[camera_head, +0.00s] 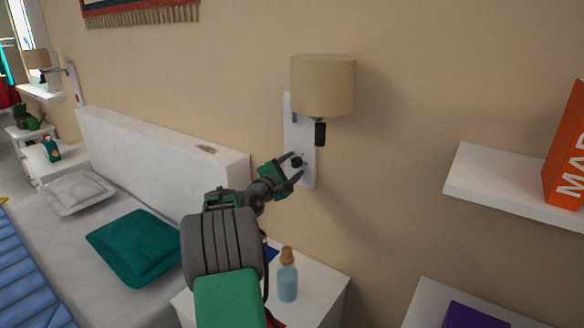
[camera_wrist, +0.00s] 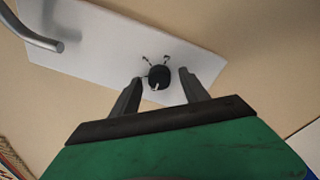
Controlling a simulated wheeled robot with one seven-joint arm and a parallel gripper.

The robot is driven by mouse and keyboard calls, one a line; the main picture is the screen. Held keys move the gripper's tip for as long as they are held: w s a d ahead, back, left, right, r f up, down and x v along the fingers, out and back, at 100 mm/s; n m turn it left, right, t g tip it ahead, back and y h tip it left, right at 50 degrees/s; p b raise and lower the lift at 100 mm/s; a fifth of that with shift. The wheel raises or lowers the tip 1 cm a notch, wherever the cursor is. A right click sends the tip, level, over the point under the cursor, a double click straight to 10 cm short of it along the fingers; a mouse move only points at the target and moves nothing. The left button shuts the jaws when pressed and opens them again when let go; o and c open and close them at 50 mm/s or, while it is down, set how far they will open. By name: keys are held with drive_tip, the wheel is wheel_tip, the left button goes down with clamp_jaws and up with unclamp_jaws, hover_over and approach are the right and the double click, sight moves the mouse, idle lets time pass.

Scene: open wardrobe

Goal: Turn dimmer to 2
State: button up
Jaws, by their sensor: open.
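The dimmer is a small black round knob (camera_wrist: 159,76) with a light pointer mark, set on a white wall plate (camera_wrist: 110,50). Small dark marks sit around the knob; I cannot read their numbers. In the head view the knob (camera_head: 297,162) is low on the tall plate (camera_head: 301,125) below the beige lamp shade (camera_head: 322,85). My gripper (camera_head: 295,168) is open, with its fingers close to the plate. In the wrist view my gripper's fingertips (camera_wrist: 161,74) stand on either side of the knob, with a gap showing at the right finger.
A metal lamp arm (camera_wrist: 38,32) sticks out from the plate. A bedside table (camera_head: 320,290) with a blue corked bottle (camera_head: 287,278) stands below. The bed headboard (camera_head: 150,145) is at left, a white shelf (camera_head: 500,185) at right. Bare wall lies right of the plate.

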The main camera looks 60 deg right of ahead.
drive_tip(key=shift+c, duration=0.2)
clamp_jaws()
idle(0.3)
